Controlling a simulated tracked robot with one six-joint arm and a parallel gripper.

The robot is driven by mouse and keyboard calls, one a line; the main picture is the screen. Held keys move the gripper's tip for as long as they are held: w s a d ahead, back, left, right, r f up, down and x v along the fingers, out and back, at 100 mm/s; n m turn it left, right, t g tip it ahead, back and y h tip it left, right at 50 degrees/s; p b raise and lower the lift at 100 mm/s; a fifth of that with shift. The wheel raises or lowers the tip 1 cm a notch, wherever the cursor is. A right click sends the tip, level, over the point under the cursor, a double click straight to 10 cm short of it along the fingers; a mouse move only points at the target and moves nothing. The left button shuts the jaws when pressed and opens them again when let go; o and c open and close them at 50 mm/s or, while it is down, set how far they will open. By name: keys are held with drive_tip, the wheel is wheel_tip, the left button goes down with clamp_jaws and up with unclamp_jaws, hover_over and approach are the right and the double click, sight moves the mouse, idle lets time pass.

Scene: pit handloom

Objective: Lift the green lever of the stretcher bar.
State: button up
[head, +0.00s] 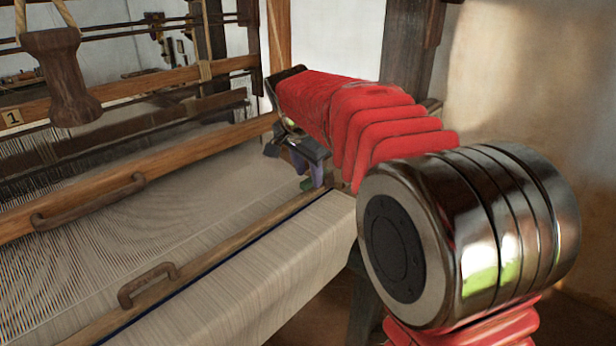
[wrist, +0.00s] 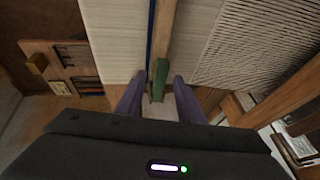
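The green lever (wrist: 161,72) lies along the wooden stretcher bar (wrist: 165,25) near its end in the wrist view. The stretcher bar (head: 235,238) also runs diagonally across the cloth in the head view. My gripper (wrist: 160,78) is open, with one purple finger on each side of the lever. Gaps show between the fingers and the lever, and nothing is held. In the head view my gripper (head: 311,172) is low over the far end of the bar, and the lever is mostly hidden by it. I cannot tell the exact height of the fingertips over the lever.
The woven cloth (head: 285,245) spreads on the near side of the bar, and warp threads (head: 130,220) on the other. A brown handle (head: 148,283) stands on the near part of the bar. A wooden beam (head: 150,172) crosses the loom behind. A dark post (head: 408,45) stands beyond my arm.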

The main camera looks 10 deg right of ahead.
drive_tip(key=shift+x, duration=0.95)
clamp_jaws()
drive_tip(key=shift+a, duration=0.1)
